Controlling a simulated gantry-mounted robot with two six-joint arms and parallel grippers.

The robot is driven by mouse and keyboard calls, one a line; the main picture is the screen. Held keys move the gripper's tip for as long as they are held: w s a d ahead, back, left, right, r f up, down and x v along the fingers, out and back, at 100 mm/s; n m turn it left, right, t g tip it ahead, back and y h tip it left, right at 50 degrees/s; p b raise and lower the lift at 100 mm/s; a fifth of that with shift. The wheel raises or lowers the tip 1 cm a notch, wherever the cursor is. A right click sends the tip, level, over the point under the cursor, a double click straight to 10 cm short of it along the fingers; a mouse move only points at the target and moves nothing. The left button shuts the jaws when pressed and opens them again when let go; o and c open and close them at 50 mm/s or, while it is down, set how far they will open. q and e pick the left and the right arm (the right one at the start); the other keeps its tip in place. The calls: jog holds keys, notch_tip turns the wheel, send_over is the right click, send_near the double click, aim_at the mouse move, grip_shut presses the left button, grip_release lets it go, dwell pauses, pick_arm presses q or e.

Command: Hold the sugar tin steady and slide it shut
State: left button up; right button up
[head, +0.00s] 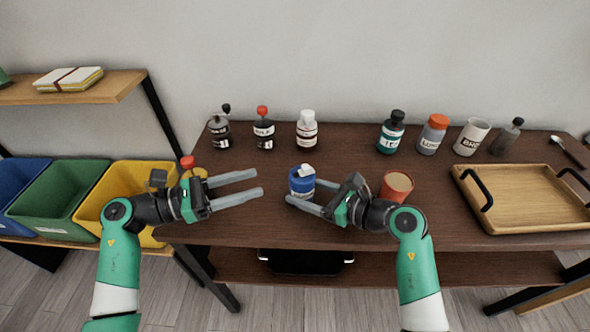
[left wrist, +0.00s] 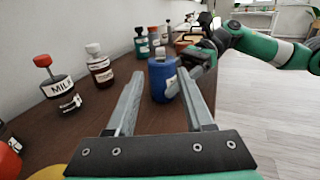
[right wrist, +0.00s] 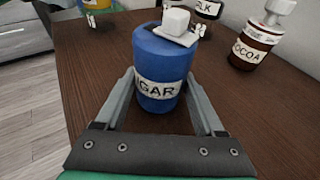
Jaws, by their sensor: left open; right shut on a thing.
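The sugar tin (head: 302,185) is a blue cylinder with a white "SUGAR" label, upright on the dark wooden table. It also shows in the right wrist view (right wrist: 160,62) and left wrist view (left wrist: 161,80). A white plate with a blocky white knob (right wrist: 176,21) sits off-centre on its top, toward the far right in the right wrist view, leaving part of the blue top bare. My right gripper (head: 305,191) is shut on the tin's sides, fingers on either side. My left gripper (head: 259,181) is open and empty, left of the tin and apart from it.
A terracotta pot (head: 396,186) stands right of my right gripper. Bottles and jars line the back, including a cocoa bottle (head: 307,130) and a milk jar (head: 264,133). A wooden tray (head: 525,198) lies at right. Coloured bins (head: 75,198) stand left. Table between left gripper and tin is clear.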

aim_at(302, 170)
pick_arm(q)
jog(key=x, duration=1)
jog(key=shift+d, duration=0.35)
grip_shut()
dwell(0.8)
